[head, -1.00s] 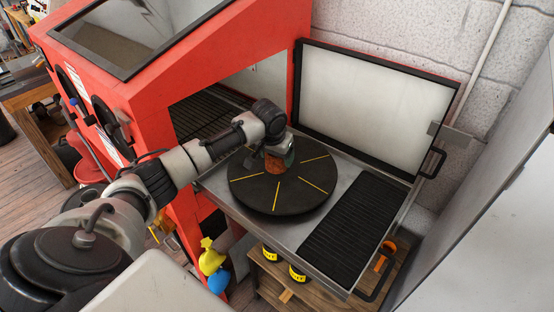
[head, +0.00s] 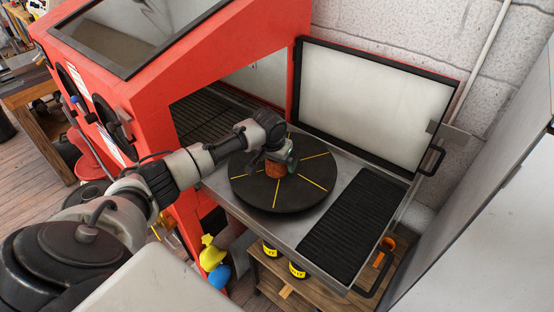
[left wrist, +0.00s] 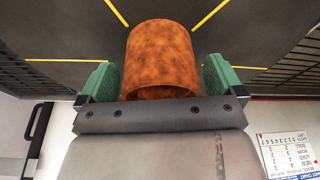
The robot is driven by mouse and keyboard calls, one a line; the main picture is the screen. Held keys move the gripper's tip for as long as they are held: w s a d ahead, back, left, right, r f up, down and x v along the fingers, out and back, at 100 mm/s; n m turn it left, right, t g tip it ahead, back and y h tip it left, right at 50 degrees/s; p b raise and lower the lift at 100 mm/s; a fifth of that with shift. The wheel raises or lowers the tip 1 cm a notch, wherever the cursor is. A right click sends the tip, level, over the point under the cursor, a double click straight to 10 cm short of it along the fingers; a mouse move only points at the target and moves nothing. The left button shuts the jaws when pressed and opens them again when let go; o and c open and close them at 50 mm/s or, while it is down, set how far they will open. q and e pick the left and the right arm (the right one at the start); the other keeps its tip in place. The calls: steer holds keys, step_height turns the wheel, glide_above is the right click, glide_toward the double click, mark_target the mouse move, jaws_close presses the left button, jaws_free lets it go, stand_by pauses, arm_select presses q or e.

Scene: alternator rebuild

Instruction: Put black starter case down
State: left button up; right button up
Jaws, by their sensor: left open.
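A rusty orange-brown cylinder (head: 275,169), the only starter-case-like part I see and not black, stands upright on the black round turntable (head: 252,193). It also shows in the left wrist view (left wrist: 162,60), with its rim facing the gripper. My left gripper (head: 279,157) is open around it. In the left wrist view, the green finger pads of the gripper (left wrist: 161,76) stand on either side of the cylinder, with narrow gaps. My right gripper is not in view.
The turntable bears yellow radial lines and sits on a metal shelf (head: 335,183) before the open red cabinet (head: 160,115). A black ribbed mat (head: 352,225) lies to its right. The open door panel (head: 372,100) stands behind. Yellow-and-black cans (head: 297,270) stand below.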

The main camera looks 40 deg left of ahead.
arm_select(q)
steer(key=shift+r, duration=0.5)
steer(key=b+v, duration=0.1)
steer(key=v, duration=1)
steer(key=shift+s+r+b, duration=0.1)
steer(key=shift+r+b, duration=0.05)
steer(key=shift+b, duration=0.25)
